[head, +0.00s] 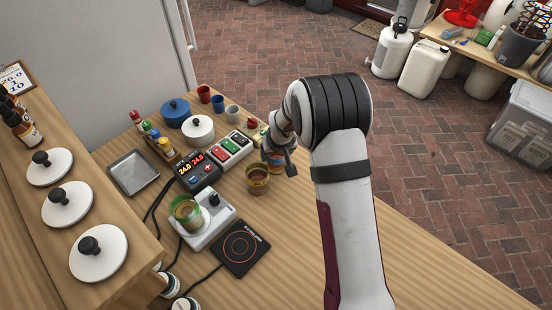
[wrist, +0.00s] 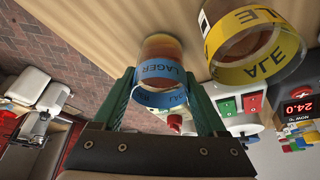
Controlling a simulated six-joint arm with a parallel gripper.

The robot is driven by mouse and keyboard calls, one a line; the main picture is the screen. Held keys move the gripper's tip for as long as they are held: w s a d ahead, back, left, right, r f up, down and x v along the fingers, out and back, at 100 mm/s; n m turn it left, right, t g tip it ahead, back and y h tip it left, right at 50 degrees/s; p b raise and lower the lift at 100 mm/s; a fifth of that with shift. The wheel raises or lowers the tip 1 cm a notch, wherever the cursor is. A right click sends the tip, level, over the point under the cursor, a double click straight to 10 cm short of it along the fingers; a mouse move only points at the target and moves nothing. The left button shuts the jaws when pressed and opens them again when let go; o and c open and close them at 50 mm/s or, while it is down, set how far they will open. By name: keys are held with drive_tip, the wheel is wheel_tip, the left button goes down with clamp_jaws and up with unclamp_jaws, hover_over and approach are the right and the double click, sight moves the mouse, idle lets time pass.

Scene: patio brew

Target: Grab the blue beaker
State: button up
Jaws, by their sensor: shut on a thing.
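The blue beaker (wrist: 160,70) has a blue band marked LAGER and amber liquid inside. In the wrist view it sits between the two green fingers of my gripper (wrist: 160,82), which is shut on it. In the head view my gripper (head: 278,152) is over the right side of the table and hides most of the blue beaker (head: 277,167). I cannot tell whether the beaker touches the table. A yellow-banded ALE beaker (wrist: 258,72) stands close beside it, apart from my fingers; it also shows in the head view (head: 257,183).
A green-banded beaker (head: 183,217) stands on a white scale (head: 215,222). A black hot plate (head: 241,249), a red-digit display (head: 197,172) and a switch box (head: 232,152) are nearby. Pots (head: 198,130) and small cups (head: 204,94) stand behind. The table's front right is clear.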

drive_tip(key=shift+r, duration=0.15)
drive_tip(key=shift+r, duration=0.5)
drive_tip(key=s+d+r, duration=0.4)
drive_tip(key=d+r, duration=0.5)
drive_tip(key=d, duration=0.1)
drive_tip(key=shift+s+d+r, duration=0.2)
drive_tip(key=shift+d+r, duration=0.15)
drive_tip(key=shift+r, duration=0.05)
drive_tip(key=shift+s, duration=0.1)
idle(1.5)
